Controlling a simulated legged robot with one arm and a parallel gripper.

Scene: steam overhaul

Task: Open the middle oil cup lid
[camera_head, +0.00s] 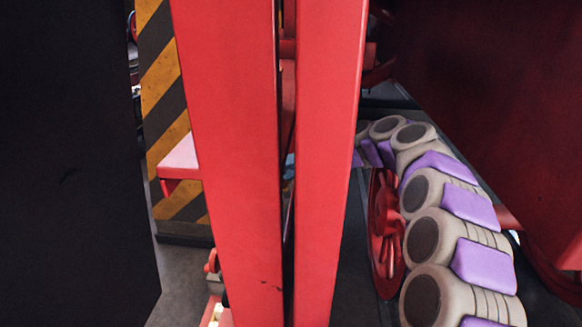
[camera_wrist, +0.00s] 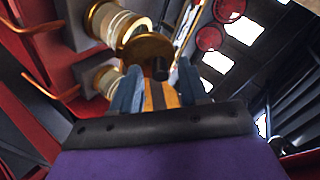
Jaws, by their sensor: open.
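In the wrist view, two brass-and-glass oil cups stick out from the red and dark machine at the left: an upper one (camera_wrist: 118,22) and a lower one (camera_wrist: 106,80). A round brass piece with a dark knob, which looks like a lid (camera_wrist: 140,46), lies just beyond my fingertips. I cannot tell for sure which cup it belongs to or whether it is the middle one. My gripper (camera_wrist: 160,78) has blue fingers spread apart with nothing visibly held. Whether a finger touches the brass is unclear. The head view shows neither the cups nor my gripper.
Thin copper pipes (camera_wrist: 40,26) run near the cups. In the head view, tall red beams (camera_head: 235,150) block the middle. A striped yellow-black post (camera_head: 165,90) stands behind them at left. A red wheel (camera_head: 384,235) sits beside my arm, and a dark red panel (camera_head: 490,80) is at right.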

